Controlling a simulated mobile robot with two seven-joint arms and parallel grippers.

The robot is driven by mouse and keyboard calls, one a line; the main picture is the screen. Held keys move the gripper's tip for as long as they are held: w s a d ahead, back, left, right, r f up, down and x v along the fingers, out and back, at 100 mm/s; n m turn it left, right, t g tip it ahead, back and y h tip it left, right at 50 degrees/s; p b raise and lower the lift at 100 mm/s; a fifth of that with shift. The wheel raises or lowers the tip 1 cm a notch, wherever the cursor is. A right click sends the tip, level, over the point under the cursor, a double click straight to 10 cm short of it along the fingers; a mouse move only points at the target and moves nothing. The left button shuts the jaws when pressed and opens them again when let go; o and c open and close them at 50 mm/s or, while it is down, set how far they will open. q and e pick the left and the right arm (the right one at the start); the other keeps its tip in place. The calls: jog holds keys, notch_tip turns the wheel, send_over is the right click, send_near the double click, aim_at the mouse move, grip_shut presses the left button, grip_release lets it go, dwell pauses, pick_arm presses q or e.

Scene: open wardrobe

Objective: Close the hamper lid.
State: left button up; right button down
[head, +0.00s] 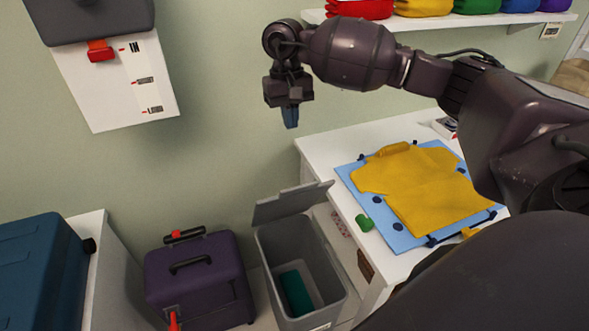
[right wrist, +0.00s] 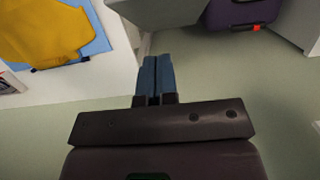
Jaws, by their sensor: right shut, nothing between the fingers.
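The grey hamper (head: 336,283) stands on the floor between a purple case and the white table. Its grey lid (head: 292,202) is open and tilted up at the back edge. A teal item (head: 295,293) lies inside the hamper. My right gripper (head: 291,119) hangs pointing down above and behind the hamper lid, apart from it. Its blue fingers (right wrist: 153,78) are shut with nothing between them. In the right wrist view, a grey surface (right wrist: 160,10), likely the lid, shows beyond the fingertips. My left gripper is not in view.
A white table (head: 325,147) to the right holds a folded yellow garment (head: 430,195) on a blue board (head: 352,183). A purple case (head: 200,280) stands left of the hamper. A shelf (head: 480,20) with coloured piles is at the upper right.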

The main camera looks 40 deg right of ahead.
jog(key=s+f, duration=0.1)
jog(key=f, duration=0.2)
jog(key=s+f+p, duration=0.1)
jog(key=f, duration=0.3)
jog(key=s+a+f, duration=0.1)
jog(key=s+f, duration=0.1)
jog(key=f, duration=0.2)
jog(key=shift+p, duration=0.4)
jog(key=shift+s+a+f, duration=0.15)
jog(key=shift+s+f, duration=0.1)
jog(key=shift+s, duration=0.25)
jog(key=shift+s+f, duration=0.1)
jog(key=shift+f, duration=0.1)
